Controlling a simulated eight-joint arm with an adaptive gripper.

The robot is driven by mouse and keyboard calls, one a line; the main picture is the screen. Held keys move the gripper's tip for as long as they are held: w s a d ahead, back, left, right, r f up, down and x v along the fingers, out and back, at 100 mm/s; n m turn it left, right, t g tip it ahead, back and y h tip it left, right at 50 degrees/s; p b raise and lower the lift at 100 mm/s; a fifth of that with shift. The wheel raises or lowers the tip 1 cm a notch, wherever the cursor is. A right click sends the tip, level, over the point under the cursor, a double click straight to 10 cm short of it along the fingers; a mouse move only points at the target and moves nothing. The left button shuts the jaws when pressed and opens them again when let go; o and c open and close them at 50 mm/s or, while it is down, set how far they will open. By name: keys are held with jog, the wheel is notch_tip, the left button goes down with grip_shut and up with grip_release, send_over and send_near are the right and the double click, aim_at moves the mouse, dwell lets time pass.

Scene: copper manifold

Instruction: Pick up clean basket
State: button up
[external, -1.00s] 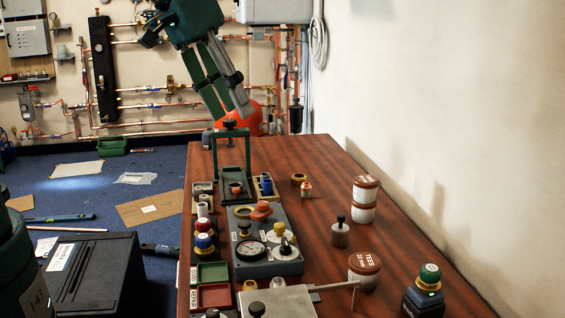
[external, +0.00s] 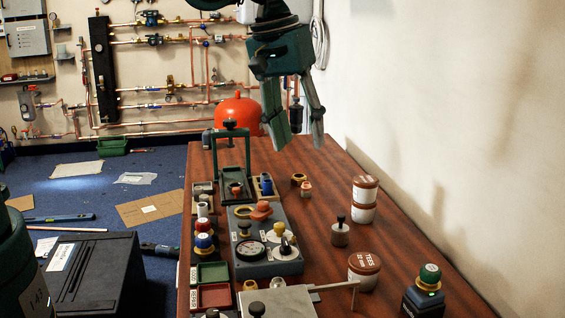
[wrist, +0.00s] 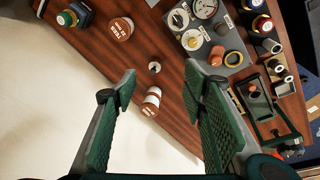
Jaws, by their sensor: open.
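My gripper (external: 298,145) is open and empty, pointing down above the far part of the table, right of the handle. In the wrist view the gripper (wrist: 161,82) has its fingers wide apart with nothing between their pads.
A grey panel with gauge and knobs (external: 266,262) sits in front of the basket. Small green (external: 211,273) and red (external: 212,296) trays lie nearer. Stacked brown-lidded jars (external: 364,200) stand to the right. A red rounded vessel (external: 237,112) is behind. The table's far right is clear.

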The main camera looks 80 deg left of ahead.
aim_at(342, 215)
jog(key=w+a+f+n+g, duration=0.1)
jog(key=w+f, duration=0.3)
jog(key=f, duration=0.2)
jog(key=w+a+f+n, duration=0.2)
jog(key=w+f, duration=0.2)
jog(key=f, duration=0.2)
jog(key=w+a+f+n+g, duration=0.1)
jog(key=w+f+n, duration=0.1)
jog(key=w+f, duration=0.2)
notch_tip(342, 215, down, 3)
jog(key=shift+a+r+g, duration=0.1)
jog(key=shift+a+g, duration=0.05)
jog(key=shift+g, duration=0.15)
jog(key=shift+a+f+n, duration=0.1)
jog(key=shift+f+n, duration=0.2)
jog(key=shift+f, duration=1.3)
jog(key=shift+a+f+b, duration=0.1)
jog(key=shift+f+b, duration=0.75)
jog(key=shift+f, duration=1.8)
